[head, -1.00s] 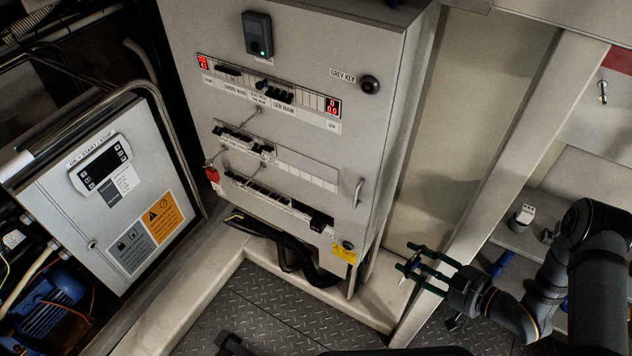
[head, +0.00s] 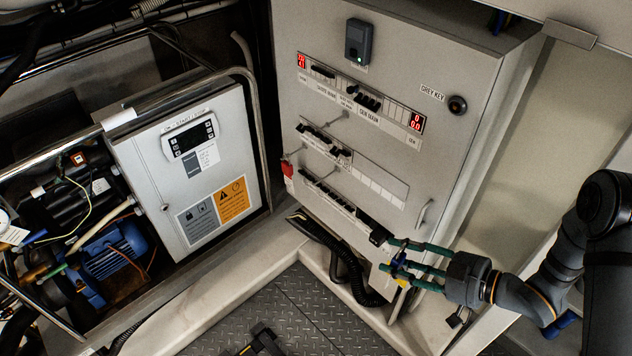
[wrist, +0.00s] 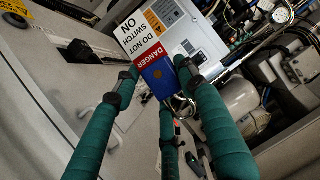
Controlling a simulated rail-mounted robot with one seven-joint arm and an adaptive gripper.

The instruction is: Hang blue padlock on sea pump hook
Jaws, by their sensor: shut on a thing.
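My gripper (head: 398,260) has green fingers and is shut on the blue padlock (wrist: 158,79). In the wrist view the padlock sits between the fingertips, its metal shackle (wrist: 182,106) toward the lower right. It bears a red and white label (wrist: 142,38) reading "DANGER" and "DO NOT SWITCH ON". I cannot make out a hook marked sea pump in either view.
A red tag or lock (head: 288,169) hangs at the cabinet's left edge. A grey control box (head: 150,190) and a blue motor (head: 112,252) are at left. Black cables (head: 340,262) run below the cabinet. The plated floor (head: 300,315) is mostly clear, with a dark object at the bottom.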

